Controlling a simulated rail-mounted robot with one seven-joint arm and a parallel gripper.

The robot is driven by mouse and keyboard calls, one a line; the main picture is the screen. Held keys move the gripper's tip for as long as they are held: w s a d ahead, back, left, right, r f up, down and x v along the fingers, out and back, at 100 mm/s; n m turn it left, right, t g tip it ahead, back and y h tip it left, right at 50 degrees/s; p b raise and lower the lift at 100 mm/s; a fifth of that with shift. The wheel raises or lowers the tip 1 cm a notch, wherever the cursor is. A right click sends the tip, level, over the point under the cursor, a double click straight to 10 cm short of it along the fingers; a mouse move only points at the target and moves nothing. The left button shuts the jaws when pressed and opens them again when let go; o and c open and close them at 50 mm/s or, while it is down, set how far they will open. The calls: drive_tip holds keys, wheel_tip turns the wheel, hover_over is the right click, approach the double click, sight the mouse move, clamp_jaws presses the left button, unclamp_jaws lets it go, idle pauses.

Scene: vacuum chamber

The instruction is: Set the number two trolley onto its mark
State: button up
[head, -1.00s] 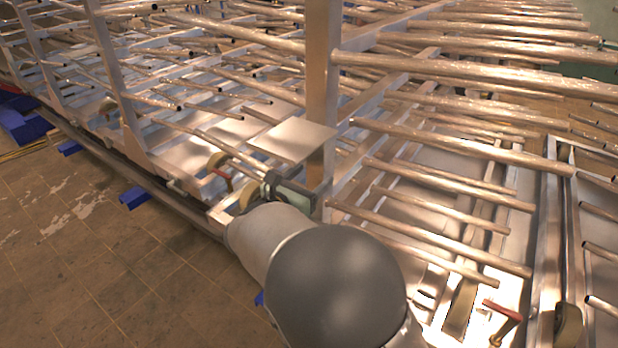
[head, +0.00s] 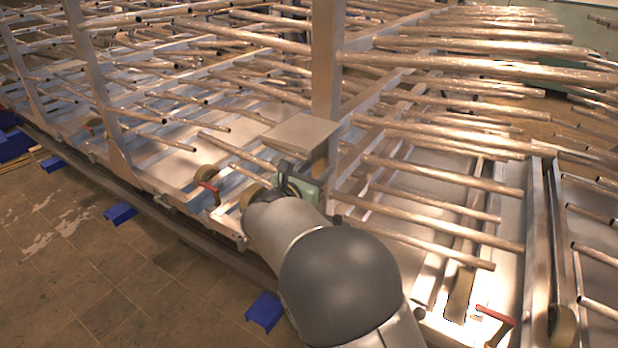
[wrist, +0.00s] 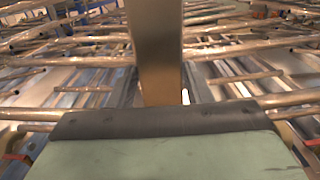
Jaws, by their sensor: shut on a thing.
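The trolley in front of me is a metal frame with a tall upright post (head: 327,75) and rows of shiny tubes on both sides. A flat pale plate (head: 302,131) juts from the post. I can read no number on it. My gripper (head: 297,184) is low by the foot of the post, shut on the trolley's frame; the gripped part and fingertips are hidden. In the wrist view the post (wrist: 156,45) rises straight ahead beyond my gripper's dark edge and green body. I cannot make out the trolley's mark.
Similar tube-laden frames crowd close on the left (head: 92,75) and right (head: 537,230). A dark rail (head: 165,232) runs along their near side. Blue blocks (head: 120,214) lie on the tiled floor beside it. The floor (head: 60,270) at front left is open.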

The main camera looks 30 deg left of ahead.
drive_tip(key=shift+w, duration=0.1)
drive_tip(key=o, duration=1.4)
drive_tip(key=s+b, duration=0.3)
drive_tip(key=s, duration=1.4)
drive_tip(key=shift+s, duration=0.35)
drive_tip(key=shift+d, duration=0.1)
